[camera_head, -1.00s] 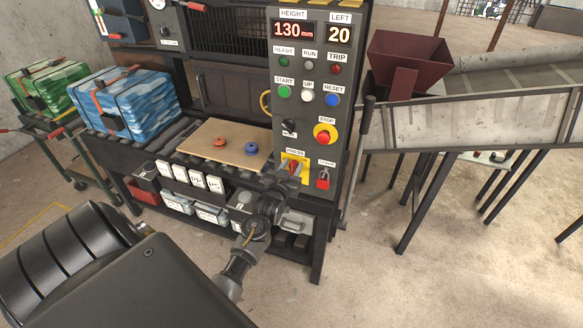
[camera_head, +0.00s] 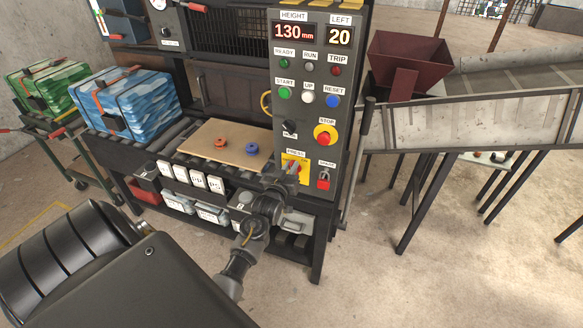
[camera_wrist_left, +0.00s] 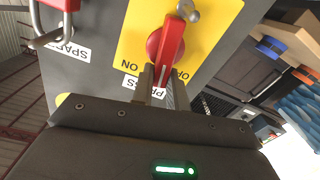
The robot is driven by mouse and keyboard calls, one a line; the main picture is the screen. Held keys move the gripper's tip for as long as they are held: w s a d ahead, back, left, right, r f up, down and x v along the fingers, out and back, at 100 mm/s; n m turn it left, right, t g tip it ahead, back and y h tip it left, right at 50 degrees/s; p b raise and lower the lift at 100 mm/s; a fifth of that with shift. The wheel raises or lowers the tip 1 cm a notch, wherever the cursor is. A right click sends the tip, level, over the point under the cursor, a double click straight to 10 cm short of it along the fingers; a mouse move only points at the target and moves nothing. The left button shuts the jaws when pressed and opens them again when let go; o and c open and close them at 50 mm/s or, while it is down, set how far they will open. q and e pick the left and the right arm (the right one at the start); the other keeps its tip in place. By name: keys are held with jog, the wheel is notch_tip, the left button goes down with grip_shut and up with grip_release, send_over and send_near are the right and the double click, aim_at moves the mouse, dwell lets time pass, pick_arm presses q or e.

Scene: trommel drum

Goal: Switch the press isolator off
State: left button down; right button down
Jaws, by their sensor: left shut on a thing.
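The press isolator is a red rotary handle (camera_head: 295,167) on a yellow plate (camera_head: 303,178), low on the grey control panel under the PRESS label. In the left wrist view the red handle (camera_wrist_left: 170,45) lies over the yellow plate (camera_wrist_left: 215,25), its lower end between the printed words ON and OFF. A metal pin or shackle (camera_wrist_left: 187,11) shows by its upper end. My left gripper (camera_head: 287,181) reaches up from below. Its fingers (camera_wrist_left: 163,88) are shut on the handle's lower end, on either side of it. My right gripper is not in view.
A SPARE switch with a red padlock (camera_head: 323,181) is close to the right of the isolator. The STOP button (camera_head: 324,135) is above. A wooden board (camera_head: 222,143) with red and blue parts lies to the left. A lever (camera_head: 362,140) stands at the panel's right edge.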

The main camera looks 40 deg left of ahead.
pick_arm(q)
jog(key=shift+s+a+f+n+p, duration=0.1)
jog(key=shift+a+f+n+p, duration=0.35)
jog(key=shift+n, duration=2.15)
jog(key=shift+s+a+f+n+p, duration=0.2)
jog(key=shift+f+n+p, duration=0.35)
jog(key=shift+n, duration=2.05)
jog(key=shift+s+a+f+n+p, duration=0.1)
jog(key=shift+a+f+n+p, duration=0.4)
jog(key=shift+n, duration=2.1)
jog(key=shift+d+r, duration=0.1)
jog(key=shift+d, duration=0.05)
jog(key=c, duration=1.4)
grip_release()
jog(key=b+v, duration=0.1)
jog(key=v, duration=0.9)
jog(key=shift+s+d, duration=0.15)
jog(key=shift+s, duration=0.2)
